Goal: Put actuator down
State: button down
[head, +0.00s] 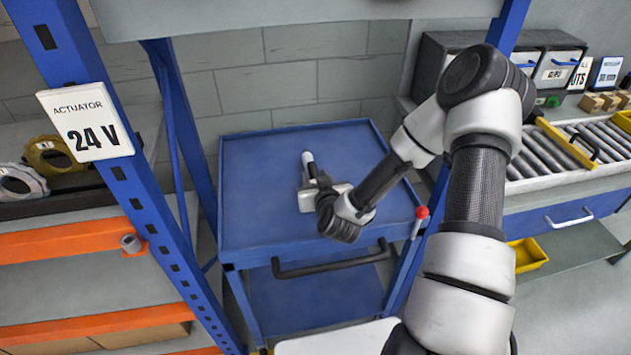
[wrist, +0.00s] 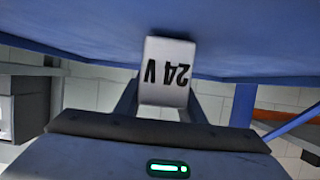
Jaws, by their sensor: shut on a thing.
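The actuator (head: 308,160) is a pale grey-white piece with a rod-like end, over the middle of the blue cart's top (head: 265,215). In the wrist view its white body (wrist: 167,72) carries an upside-down "24 V" label. My gripper (head: 320,184) is shut on the actuator, with one finger on each side of it in the wrist view. The actuator is at or close above the blue surface; I cannot tell whether it touches. My wrist hides part of it in the head view.
The cart top has raised edges and is otherwise clear. A black handle (head: 332,263) and a red-knobbed lever (head: 420,220) are at its front. A blue rack post with an "ACTUATOR 24 V" sign (head: 86,122) stands left. A roller conveyor (head: 540,157) is right.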

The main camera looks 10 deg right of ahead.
jog(key=shift+f, duration=0.25)
jog(key=c, duration=1.2)
grip_release()
jog(key=shift+f, duration=0.1)
jog(key=shift+o, duration=0.2)
jog(key=p+v, duration=0.1)
jog(key=v, duration=0.2)
jog(key=p+v, duration=0.1)
jog(key=v, duration=0.3)
jog(key=p+v, duration=0.1)
jog(key=v, duration=0.2)
jog(key=shift+s+r, duration=0.2)
jog(key=shift+r, duration=0.4)
jog(key=shift+s+p, duration=0.75)
jog(key=shift+p, duration=0.4)
